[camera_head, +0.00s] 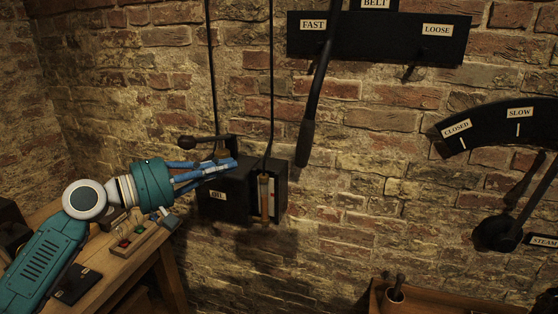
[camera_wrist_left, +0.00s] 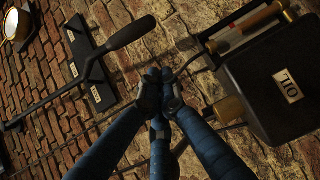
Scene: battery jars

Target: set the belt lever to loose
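The belt lever (camera_head: 312,95) is a long dark bar hanging in front of the black plate (camera_head: 380,45) on the brick wall. Its thick grip (camera_head: 305,145) points down, and the lever stands near the FAST label (camera_head: 313,25), left of the LOOSE label (camera_head: 437,30). My left gripper (camera_head: 233,164) is in front of the oil box, left of the grip and apart from it. In the left wrist view the blue fingers meet at their tips (camera_wrist_left: 160,78), with nothing visible between them. The lever's grip (camera_wrist_left: 132,33) shows up and left of them. My right gripper is out of view.
The black oil box (camera_head: 225,192) with its sight glass hangs just below my left gripper; it also shows in the left wrist view (camera_wrist_left: 285,85). A wooden bench (camera_head: 140,265) stands at lower left. A steam lever (camera_head: 495,232) and curved scale (camera_head: 495,128) are at right.

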